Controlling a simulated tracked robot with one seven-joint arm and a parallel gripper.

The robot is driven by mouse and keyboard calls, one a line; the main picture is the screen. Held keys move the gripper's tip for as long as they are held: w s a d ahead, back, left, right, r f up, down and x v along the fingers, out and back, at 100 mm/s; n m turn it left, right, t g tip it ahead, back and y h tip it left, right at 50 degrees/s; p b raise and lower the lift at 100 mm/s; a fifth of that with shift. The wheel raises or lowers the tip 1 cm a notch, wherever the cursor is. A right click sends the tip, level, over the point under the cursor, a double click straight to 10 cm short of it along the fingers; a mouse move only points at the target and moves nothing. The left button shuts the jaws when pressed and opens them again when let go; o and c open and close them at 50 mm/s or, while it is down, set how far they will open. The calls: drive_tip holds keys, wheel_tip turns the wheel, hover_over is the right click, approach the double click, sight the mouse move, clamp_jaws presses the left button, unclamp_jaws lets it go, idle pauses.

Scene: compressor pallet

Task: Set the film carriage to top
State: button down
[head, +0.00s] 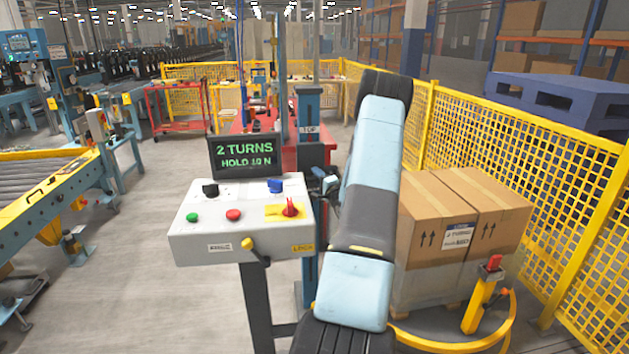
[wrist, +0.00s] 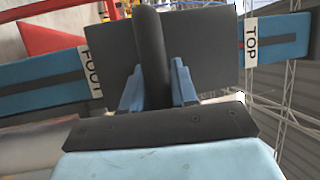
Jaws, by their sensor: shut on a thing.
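The film carriage is a dark grey block (wrist: 205,50) on a blue slotted mast (wrist: 282,38) in the wrist view. It sits between a TOP label (wrist: 251,43) at right and a partly covered label, apparently FOOT (wrist: 91,68), at left. The carriage edge is close to the TOP label. My gripper (wrist: 157,88) is shut around a dark upright handle (wrist: 152,45) in front of the carriage. In the head view the mast (head: 308,108) stands behind the console, and my gripper (head: 326,184) is beside it, partly hidden by my arm.
A control console (head: 240,240) with buttons and a red knob stands left of my arm. Its screen (head: 246,155) reads "2 TURNS HOLD 10 N". Cartons (head: 425,225) stand at right within a yellow hoop guard (head: 450,346). Yellow mesh fence (head: 560,190) closes the right side.

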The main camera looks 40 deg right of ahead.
drive_tip(key=c, duration=1.2)
unclamp_jaws()
drive_tip(key=shift+c, duration=0.2)
drive_tip(key=v, duration=1.4)
drive_tip(key=shift+d, duration=0.1)
